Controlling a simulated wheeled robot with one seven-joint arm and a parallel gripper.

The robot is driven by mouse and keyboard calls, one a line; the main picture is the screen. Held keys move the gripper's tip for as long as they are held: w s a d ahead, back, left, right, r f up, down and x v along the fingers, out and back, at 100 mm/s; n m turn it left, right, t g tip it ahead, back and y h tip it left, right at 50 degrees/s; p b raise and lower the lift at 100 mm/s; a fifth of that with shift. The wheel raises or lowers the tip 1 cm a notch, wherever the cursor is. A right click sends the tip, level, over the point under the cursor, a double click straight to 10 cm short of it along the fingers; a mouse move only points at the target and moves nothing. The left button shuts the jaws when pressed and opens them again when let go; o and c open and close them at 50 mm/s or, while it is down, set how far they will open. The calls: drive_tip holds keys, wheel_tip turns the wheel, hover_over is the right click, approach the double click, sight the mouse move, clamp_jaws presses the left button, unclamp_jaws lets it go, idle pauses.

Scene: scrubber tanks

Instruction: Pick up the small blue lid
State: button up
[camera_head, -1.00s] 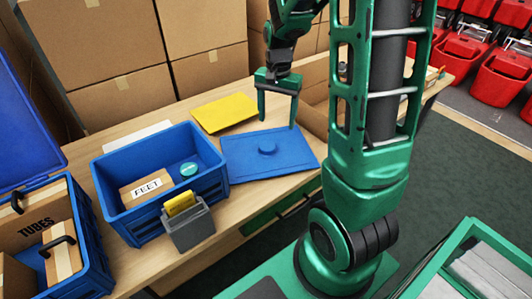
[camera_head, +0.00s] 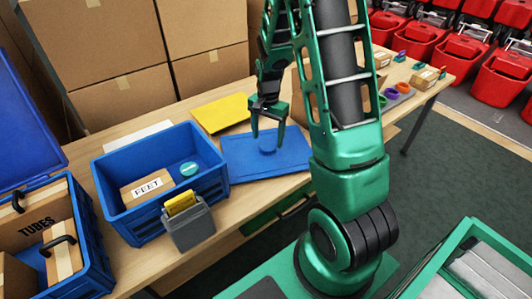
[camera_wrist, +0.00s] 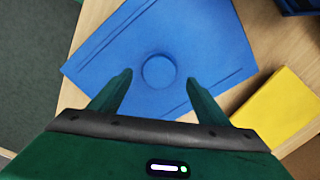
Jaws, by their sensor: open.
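The small blue lid (camera_head: 240,163) is a flat blue plate with a low round knob in its middle. It lies flat on the wooden table, right of the blue crate. The lid also shows in the wrist view (camera_wrist: 195,35), its knob (camera_wrist: 158,71) between my two fingers. My gripper (camera_head: 268,142) is open and empty, pointing down over the knob. In the wrist view my gripper (camera_wrist: 159,78) has one finger on each side of the knob, with space on both sides. The exact height above the lid is hard to tell.
The blue crate (camera_head: 130,208) holds a FEET box. A grey holder with a yellow piece (camera_head: 188,230) stands in front of it. A yellow plate (camera_head: 220,112) lies behind the lid. Cardboard boxes (camera_head: 205,75) stack behind the table. Coloured rings (camera_head: 402,87) lie at the far right.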

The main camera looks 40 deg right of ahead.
sight(267, 146)
drive_tip(key=shift+f, duration=1.75)
drive_tip(key=c, duration=1.3)
drive_tip(key=shift+r, duration=0.15)
